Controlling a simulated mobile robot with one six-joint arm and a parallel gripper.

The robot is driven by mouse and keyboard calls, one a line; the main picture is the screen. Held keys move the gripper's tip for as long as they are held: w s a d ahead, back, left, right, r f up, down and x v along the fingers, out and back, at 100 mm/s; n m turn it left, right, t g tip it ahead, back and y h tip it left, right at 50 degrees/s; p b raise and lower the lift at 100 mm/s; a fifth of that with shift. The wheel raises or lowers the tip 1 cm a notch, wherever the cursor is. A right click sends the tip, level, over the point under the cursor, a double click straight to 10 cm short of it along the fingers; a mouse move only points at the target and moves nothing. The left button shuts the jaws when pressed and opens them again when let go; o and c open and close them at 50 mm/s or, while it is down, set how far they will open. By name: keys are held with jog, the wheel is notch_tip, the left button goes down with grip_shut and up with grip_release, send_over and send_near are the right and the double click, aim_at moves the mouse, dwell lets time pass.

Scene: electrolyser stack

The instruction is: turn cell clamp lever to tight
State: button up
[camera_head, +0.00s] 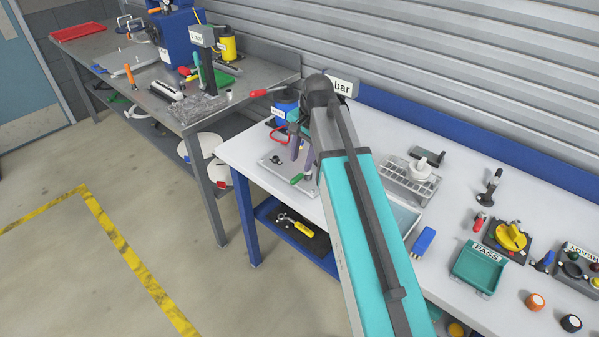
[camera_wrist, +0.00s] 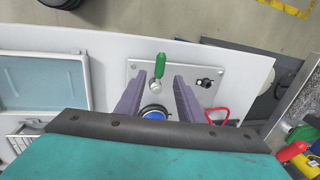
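A lever with a green handle (camera_wrist: 161,66) and a silver pivot stands on a pale plate (camera_wrist: 200,68) in the wrist view; it appears to be the cell clamp lever. In the head view the green handle (camera_head: 297,179) shows at the near edge of the plate (camera_head: 274,168), partly behind my arm. My gripper (camera_wrist: 160,77) is open, its two purple-grey fingers apart on either side of the pivot in the picture. The handle points beyond the fingertips. I cannot tell the height of the fingers above the plate. No contact shows.
A blue-topped round part (camera_wrist: 154,113) shows between the finger bases. A black knob (camera_wrist: 205,82) and a red loop handle (camera_wrist: 217,114) are to the right. A wire rack (camera_head: 408,181), blue block (camera_head: 423,241) and green PASS tray (camera_head: 480,264) share the white bench.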

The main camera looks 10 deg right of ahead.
aim_at(298, 177)
jog(key=shift+w+a+f+p, duration=0.15)
jog(key=shift+w+f+p, duration=0.1)
jog(key=shift+f, duration=0.95)
jog(key=shift+w+a+f+p, duration=0.1)
jog(key=shift+f+p, duration=0.2)
jog(key=shift+f, duration=0.9)
jog(key=shift+w+a+f+p, duration=0.15)
jog(key=shift+w+f+p, duration=0.1)
jog(key=shift+f, duration=0.95)
jog(key=shift+c, duration=0.3)
grip_shut()
